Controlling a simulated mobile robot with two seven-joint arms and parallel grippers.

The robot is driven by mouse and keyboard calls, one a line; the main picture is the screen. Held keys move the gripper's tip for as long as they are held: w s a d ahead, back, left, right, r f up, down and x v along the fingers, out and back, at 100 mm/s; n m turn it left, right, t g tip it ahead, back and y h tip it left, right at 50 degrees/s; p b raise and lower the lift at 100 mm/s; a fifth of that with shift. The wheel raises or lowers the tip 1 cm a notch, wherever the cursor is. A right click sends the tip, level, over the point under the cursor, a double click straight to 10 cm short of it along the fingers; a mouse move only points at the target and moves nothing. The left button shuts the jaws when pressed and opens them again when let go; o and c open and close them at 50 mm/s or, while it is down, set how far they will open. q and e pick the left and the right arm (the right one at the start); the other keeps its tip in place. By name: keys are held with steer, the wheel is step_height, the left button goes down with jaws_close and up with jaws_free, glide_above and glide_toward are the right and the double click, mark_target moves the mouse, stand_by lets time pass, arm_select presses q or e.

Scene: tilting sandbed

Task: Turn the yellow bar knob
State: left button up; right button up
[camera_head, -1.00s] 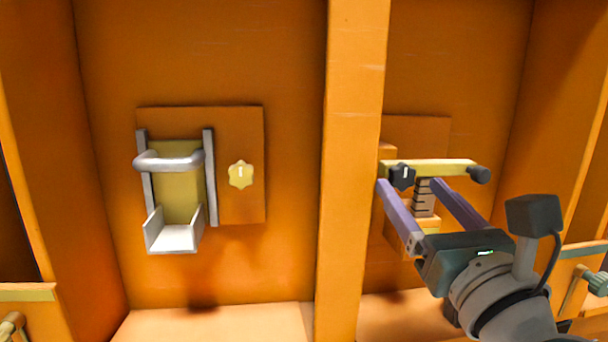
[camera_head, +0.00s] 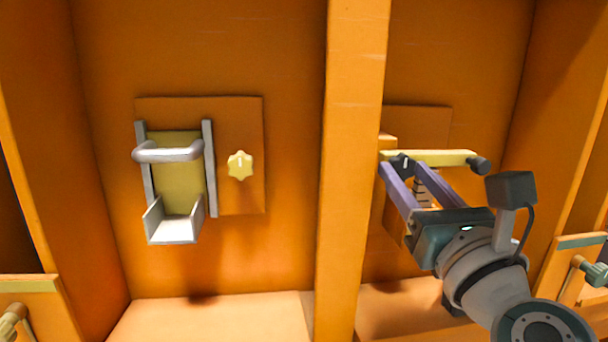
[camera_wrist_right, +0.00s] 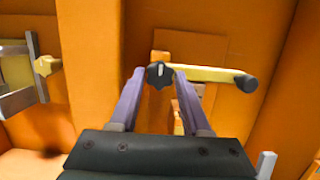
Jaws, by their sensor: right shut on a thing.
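A yellow bar (camera_head: 440,158) lies nearly level in the right bay, with a dark round end at its right. A dark lobed knob (camera_head: 401,163) with a white mark sits at its left end. My right gripper (camera_head: 403,168) has one purple finger on each side of this knob and is shut on it. In the right wrist view the dark knob (camera_wrist_right: 159,75) is between the fingertips, and the yellow bar (camera_wrist_right: 212,75) runs right from it. The fingers partly hide what is below the bar. My left gripper is not in view.
An orange post (camera_head: 354,120) stands close to the left of my right gripper. Left of it, a panel (camera_head: 243,115) carries a yellow lobed knob (camera_head: 240,165) and a grey-railed slide with a tray (camera_head: 174,229). An orange side wall (camera_head: 553,130) closes the right bay.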

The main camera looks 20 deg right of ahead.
jaws_close()
